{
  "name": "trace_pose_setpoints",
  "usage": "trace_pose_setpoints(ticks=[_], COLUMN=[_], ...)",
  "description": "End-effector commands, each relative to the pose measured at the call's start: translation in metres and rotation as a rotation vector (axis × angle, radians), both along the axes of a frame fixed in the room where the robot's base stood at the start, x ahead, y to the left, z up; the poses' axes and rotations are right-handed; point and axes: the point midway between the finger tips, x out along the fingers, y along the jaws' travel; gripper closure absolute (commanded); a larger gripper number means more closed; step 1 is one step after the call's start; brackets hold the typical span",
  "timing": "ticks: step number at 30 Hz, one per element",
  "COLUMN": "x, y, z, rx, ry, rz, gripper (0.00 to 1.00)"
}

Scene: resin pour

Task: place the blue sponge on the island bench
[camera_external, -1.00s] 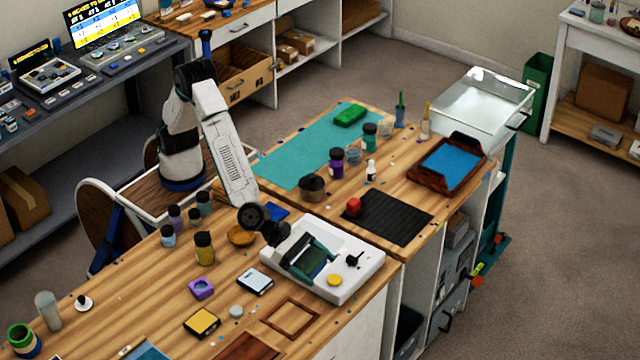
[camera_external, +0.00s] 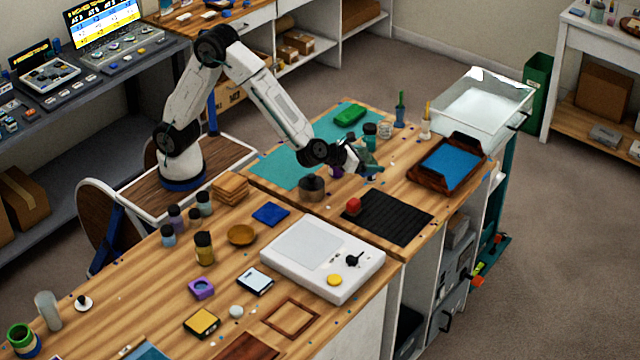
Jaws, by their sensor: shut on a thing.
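My gripper (camera_external: 370,166) has teal jaws and is above the far bench, between the teal mat and the black ribbed mat. The island bench (camera_external: 415,188) has a wooden top. A flat blue square (camera_external: 270,214) lies on the near bench, behind the white device.
The black mat (camera_external: 395,217) is mostly clear. A wooden tray (camera_external: 462,183) with a blue sheet stands to the right.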

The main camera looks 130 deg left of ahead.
Motion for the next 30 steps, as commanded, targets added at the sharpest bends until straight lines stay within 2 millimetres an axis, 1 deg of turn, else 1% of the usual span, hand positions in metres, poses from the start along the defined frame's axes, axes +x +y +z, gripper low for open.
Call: trace_pose_setpoints(ticks=[1,2,3,5,6,8,9,11,12,13,15,18,21,24,29,30], x=[-0.021,-0.033,-0.049,-0.074,-0.091,-0.118,-0.137,-0.166,-0.185,-0.200,-0.230,-0.268,-0.296,-0.318,-0.347,-0.347], y=[0.024,0.035,0.050,0.071,0.085,0.104,0.115,0.131,0.141,0.147,0.159,0.171,0.178,0.182,0.186,0.185], z=[0.000,0.000,0.000,0.000,0.000,-0.001,-0.001,-0.001,-0.001,-0.001,-0.001,-0.002,-0.002,-0.003,-0.003,-0.010], rx=[0.000,-0.001,-0.001,-0.002,-0.002,-0.002,-0.002,-0.002,-0.002,-0.002,-0.002,-0.002,-0.002,0.000,-0.001,-0.002], ry=[-0.001,-0.002,-0.002,-0.004,-0.005,-0.006,-0.007,-0.010,-0.010,-0.011,-0.013,-0.015,-0.016,-0.018,-0.022,-0.016], rz=[0.062,0.097,0.143,0.214,0.261,0.333,0.381,0.454,0.502,0.537,0.613,0.702,0.771,0.823,0.894,0.894], gripper=[0.35,0.35,0.35,0.35,0.35,0.35,0.35,0.35,0.35,0.35,0.35,0.35,0.35,0.35,0.35,0.35])
